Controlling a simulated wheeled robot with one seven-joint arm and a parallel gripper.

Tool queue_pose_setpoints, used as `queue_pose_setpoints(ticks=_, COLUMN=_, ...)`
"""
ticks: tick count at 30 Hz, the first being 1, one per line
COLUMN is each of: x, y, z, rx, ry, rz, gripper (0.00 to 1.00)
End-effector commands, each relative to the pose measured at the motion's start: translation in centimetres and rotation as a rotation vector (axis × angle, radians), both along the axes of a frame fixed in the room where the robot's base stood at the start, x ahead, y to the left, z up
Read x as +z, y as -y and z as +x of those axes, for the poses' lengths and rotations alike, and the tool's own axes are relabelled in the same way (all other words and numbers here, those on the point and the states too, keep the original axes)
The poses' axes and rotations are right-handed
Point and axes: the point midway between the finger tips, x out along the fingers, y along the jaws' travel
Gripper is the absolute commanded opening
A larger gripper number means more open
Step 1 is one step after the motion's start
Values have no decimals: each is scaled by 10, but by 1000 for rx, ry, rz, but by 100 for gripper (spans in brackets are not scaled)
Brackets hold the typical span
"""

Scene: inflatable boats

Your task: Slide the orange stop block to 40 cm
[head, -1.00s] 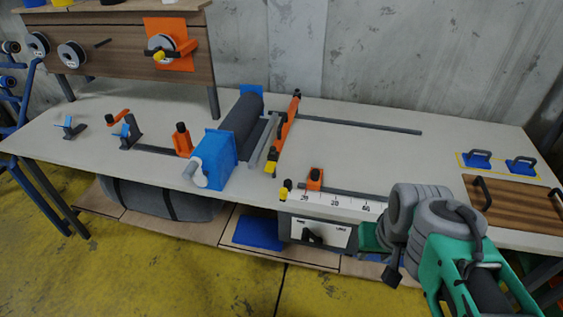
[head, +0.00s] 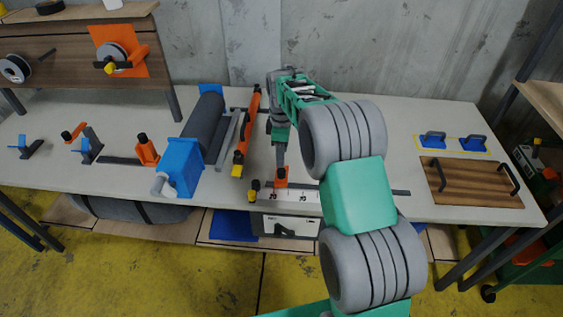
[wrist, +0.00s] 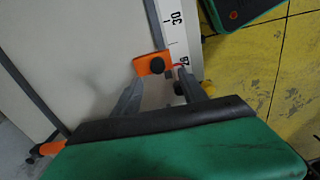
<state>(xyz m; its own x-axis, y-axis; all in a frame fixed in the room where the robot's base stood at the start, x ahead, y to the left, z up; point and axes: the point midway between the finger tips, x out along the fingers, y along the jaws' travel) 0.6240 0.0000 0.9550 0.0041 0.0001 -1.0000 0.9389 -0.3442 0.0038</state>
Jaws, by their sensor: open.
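The orange stop block (head: 282,176) with a dark knob sits on the rail at the table's front edge, near the 20 mark of the white scale (head: 300,196). In the wrist view the block (wrist: 143,66) lies just ahead of my open fingers (wrist: 165,76), close to their tips; whether they touch it is unclear. The scale (wrist: 172,35) shows 20 and 30 there, with the block beside the 20 end. In the head view my gripper (head: 281,155) points down at the block, and my arm covers the scale's higher numbers.
A yellow-and-black knob (head: 254,190) stands left of the scale's low end. An orange bar (head: 246,135) and a blue-ended roller (head: 182,165) are further left. A wooden board with handles (head: 473,181) lies at the right.

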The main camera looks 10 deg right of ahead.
Motion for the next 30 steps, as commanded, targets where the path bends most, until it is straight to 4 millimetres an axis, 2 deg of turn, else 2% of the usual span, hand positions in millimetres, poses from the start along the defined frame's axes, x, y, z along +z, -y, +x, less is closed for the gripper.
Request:
queue_pose_setpoints(ticks=5, x=-19, y=1, z=6, rx=43, ry=-12, rz=0, gripper=50)
queue_pose_setpoints(ticks=12, x=-63, y=2, z=6, rx=39, ry=-9, rz=0, gripper=50)
queue_pose_setpoints(ticks=16, x=-79, y=2, z=6, rx=38, ry=-7, rz=0, gripper=50)
queue_pose_setpoints(ticks=25, x=-85, y=2, z=6, rx=37, ry=-5, rz=0, gripper=49)
queue_pose_setpoints(ticks=30, x=-84, y=2, z=6, rx=37, ry=-5, rz=0, gripper=35)
